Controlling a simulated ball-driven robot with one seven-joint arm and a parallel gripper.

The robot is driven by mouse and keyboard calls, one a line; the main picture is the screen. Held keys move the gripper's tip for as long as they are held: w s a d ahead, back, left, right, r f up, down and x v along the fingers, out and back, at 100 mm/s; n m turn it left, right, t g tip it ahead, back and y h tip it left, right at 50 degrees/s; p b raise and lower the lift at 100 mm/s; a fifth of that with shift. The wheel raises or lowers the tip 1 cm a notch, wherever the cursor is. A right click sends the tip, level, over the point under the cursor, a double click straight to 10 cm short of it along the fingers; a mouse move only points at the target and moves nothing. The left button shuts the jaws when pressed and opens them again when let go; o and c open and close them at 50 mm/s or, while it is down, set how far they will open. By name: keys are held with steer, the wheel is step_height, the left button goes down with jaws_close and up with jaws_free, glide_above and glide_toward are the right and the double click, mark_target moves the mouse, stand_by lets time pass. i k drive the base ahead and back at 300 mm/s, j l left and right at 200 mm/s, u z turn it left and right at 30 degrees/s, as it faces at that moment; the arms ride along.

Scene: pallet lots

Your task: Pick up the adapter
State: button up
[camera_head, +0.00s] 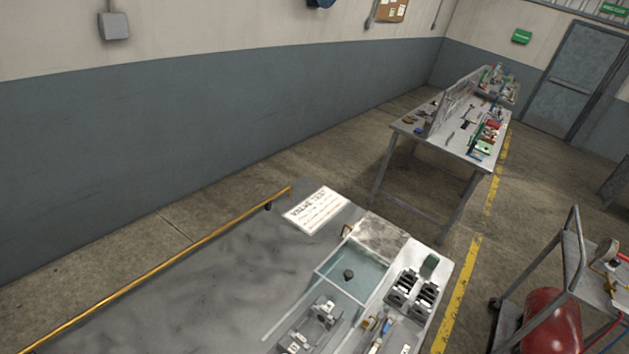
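I cannot tell which item is the adapter; several small fittings lie on the near grey bench (190,285). A small dark round piece (348,274) sits inside a clear-walled square tank (322,272). Small brass and blue parts (376,327) lie to the right of the tank, near the bottom edge. Grey metal clamp-like blocks (412,289) stand at the bench's right side, with a small dark green block (430,265) behind them. More grey fixtures (322,312) stand in front of the tank. My gripper is not in view.
A white "VALVE TEST" card (314,209) lies at the bench's back edge, beside a yellow rail (150,268). A second table (408,130) with tools stands farther back. A cart (573,250) with a red cylinder (551,322) is at right. Open floor lies between.

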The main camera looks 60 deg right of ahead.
mark_target(320, 314)
steer(key=z, duration=1.1)
